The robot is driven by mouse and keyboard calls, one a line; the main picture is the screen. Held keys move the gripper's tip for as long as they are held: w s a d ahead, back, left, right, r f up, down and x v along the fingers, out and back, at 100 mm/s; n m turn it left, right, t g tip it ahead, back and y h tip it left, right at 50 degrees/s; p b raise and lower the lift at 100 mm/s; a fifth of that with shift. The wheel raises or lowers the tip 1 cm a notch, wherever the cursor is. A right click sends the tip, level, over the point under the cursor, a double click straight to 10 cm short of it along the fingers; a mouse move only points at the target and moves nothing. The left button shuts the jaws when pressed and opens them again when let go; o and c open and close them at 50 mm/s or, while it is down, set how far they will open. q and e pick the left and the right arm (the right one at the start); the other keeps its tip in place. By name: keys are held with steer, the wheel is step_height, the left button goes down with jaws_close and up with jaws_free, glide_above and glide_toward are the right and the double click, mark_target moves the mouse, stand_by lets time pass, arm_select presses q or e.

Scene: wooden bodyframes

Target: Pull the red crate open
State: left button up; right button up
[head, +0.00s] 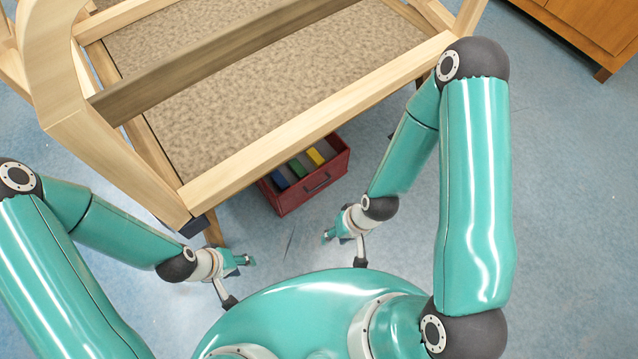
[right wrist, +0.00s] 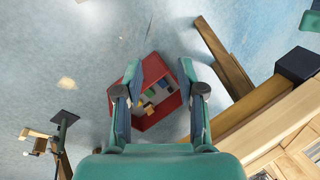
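The red crate (head: 290,200) sits on the floor, partly under the front rail of the wooden frame. A dark handle (head: 317,184) is on its front face, and blue, green and yellow items show inside. My right gripper (head: 331,237) is in front of the crate, apart from it in the head view. In the right wrist view my right gripper (right wrist: 162,66) has its two fingers spread, with the red crate (right wrist: 171,109) showing beyond and between them. Nothing is held there. My left gripper (head: 244,262) hangs left of and nearer than the crate; its finger opening is too small to judge.
The wooden frame (head: 300,118) with a speckled panel (head: 270,72) overhangs the crate. Its corner post with a dark end (head: 197,226) stands near my left gripper. A wooden cabinet (head: 585,28) is at the far right. Blue floor (head: 570,180) is clear to the right.

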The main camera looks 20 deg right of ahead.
steer(key=shift+f, duration=0.1)
steer(key=n+t+y+b, duration=0.1)
steer(key=n+t+b, duration=1.3)
steer(key=n+b, duration=1.4)
glide_toward(321, 184)
steer(key=shift+w+a+f+m+b, duration=0.5)
steer(key=shift+w+a+m+b, duration=0.15)
steer(key=shift+w+b, duration=0.95)
steer(key=shift+w+a+f+m+b, duration=0.55)
steer(key=shift+w+m+b, duration=0.15)
steer(key=shift+w+b, duration=0.9)
steer(key=shift+w+a+f+m+b, duration=0.6)
steer(key=shift+w+b, duration=0.75)
steer(key=shift+b, duration=0.4)
